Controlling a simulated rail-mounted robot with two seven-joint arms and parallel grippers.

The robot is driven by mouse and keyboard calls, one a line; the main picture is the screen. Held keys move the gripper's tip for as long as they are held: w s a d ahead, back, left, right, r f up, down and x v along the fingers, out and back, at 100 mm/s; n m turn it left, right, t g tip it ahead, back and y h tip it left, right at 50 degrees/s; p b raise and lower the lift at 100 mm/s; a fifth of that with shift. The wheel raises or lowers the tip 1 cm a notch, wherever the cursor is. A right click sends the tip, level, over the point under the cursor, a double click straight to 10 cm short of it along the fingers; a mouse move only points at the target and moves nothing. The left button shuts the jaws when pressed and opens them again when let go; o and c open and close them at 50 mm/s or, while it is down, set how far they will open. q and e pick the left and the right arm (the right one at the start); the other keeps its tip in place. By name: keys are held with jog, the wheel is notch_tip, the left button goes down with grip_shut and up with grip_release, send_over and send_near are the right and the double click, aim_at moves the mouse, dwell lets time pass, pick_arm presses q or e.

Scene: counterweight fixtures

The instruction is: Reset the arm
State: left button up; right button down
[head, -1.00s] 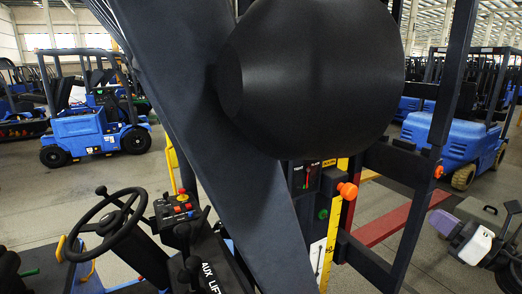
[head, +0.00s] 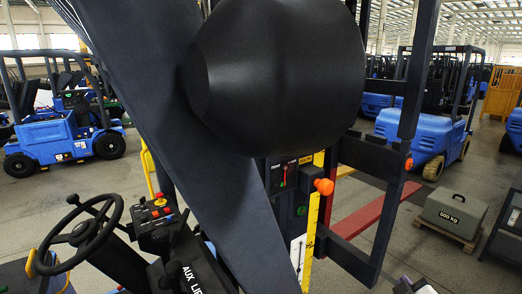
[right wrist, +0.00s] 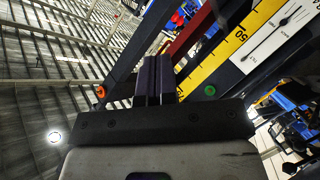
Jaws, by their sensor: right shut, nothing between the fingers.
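A thick dark arm (head: 150,120) slants across the head view from upper left to bottom middle. A large black rounded weight (head: 285,75) sits in front of its upper part and hides part of the mast behind. I cannot tell how the two are joined. My right gripper (head: 405,283) just enters at the bottom edge, mostly cut off. In the right wrist view its fingers (right wrist: 156,65) are together with nothing between them, apart from the dark frame beyond. My left gripper is not in view.
An orange knob (head: 324,187), a green button (head: 301,211) and a yellow scale (head: 311,235) are on the mast. A steering wheel (head: 80,235) and control box (head: 158,220) stand left. A grey 500 kg block (head: 453,213) rests on a pallet at right. Blue forklifts (head: 425,130) stand behind.

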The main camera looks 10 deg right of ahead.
jog(key=s+a+f+g+y, duration=0.25)
jog(key=s+a+f, duration=0.35)
jog(key=f, duration=0.3)
jog(key=s+a+f+g+y, duration=0.2)
jog(key=s+a+f+y, duration=0.1)
jog(key=s+a+f, duration=0.4)
jog(key=s+a+f+m+g+y, duration=0.1)
jog(key=s+a+f+g, duration=0.1)
jog(key=s+f, duration=0.55)
jog(key=s+a+f+m+g+y, duration=0.1)
jog(key=s+a+f+g, duration=0.15)
jog(key=s+f, duration=0.45)
jog(key=w+r+p+v, duration=0.1)
jog(key=w+p+v, duration=0.1)
jog(key=p+v, duration=1)
jog(key=shift+r, duration=0.2)
jog(key=shift+w, duration=0.1)
